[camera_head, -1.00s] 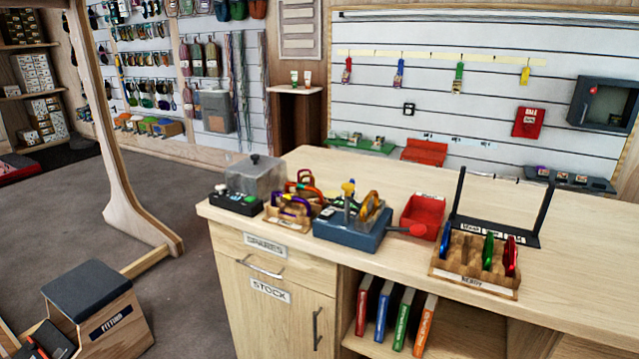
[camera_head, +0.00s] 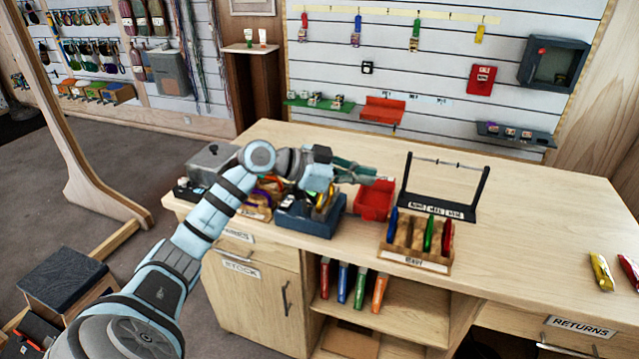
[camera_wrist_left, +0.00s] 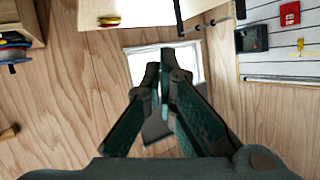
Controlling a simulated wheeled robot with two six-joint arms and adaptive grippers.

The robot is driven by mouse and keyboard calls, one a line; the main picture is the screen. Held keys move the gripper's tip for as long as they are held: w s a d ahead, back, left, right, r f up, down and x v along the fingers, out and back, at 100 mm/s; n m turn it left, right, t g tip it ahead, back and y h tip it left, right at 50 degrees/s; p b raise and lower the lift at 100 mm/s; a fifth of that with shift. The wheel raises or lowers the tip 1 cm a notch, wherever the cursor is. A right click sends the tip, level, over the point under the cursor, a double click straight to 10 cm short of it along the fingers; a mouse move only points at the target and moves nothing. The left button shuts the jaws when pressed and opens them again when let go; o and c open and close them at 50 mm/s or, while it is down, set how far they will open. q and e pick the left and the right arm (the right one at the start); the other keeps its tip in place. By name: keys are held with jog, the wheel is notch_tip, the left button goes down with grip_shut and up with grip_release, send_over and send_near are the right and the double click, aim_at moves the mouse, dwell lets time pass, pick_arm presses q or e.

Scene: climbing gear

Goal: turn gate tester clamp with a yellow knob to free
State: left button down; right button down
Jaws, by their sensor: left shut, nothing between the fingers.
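The gate tester is a blue box (camera_head: 303,222) on the wooden counter, in the head view. A bit of an orange-gold ring shows on the tester below my wrist. My left gripper (camera_head: 368,173) is shut and empty, pointing right over the red tray's back edge. In the left wrist view its fingers (camera_wrist_left: 165,75) meet with nothing between them. My right gripper is not in view.
A red tray (camera_head: 372,208) stands right of the tester. Further right are a wooden rack (camera_head: 415,258) with coloured carabiners and a dark stand (camera_head: 472,210). A grey box (camera_head: 212,160) stands left. The counter's right part is mostly clear.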

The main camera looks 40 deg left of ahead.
pick_arm(q)
jog(key=s+a+n+g+y, duration=0.35)
jog(key=a+n+y, duration=0.25)
jog(key=a, duration=0.7)
jog(key=shift+t, duration=0.25)
jog(key=w+f, duration=0.1)
jog(key=f, duration=0.1)
jog(key=w+d+f+p, duration=0.1)
jog(key=f, duration=0.2)
jog(key=w+f, duration=0.1)
jog(key=f, duration=0.2)
jog(key=shift+d, duration=0.35)
jog(key=shift+s, duration=0.3)
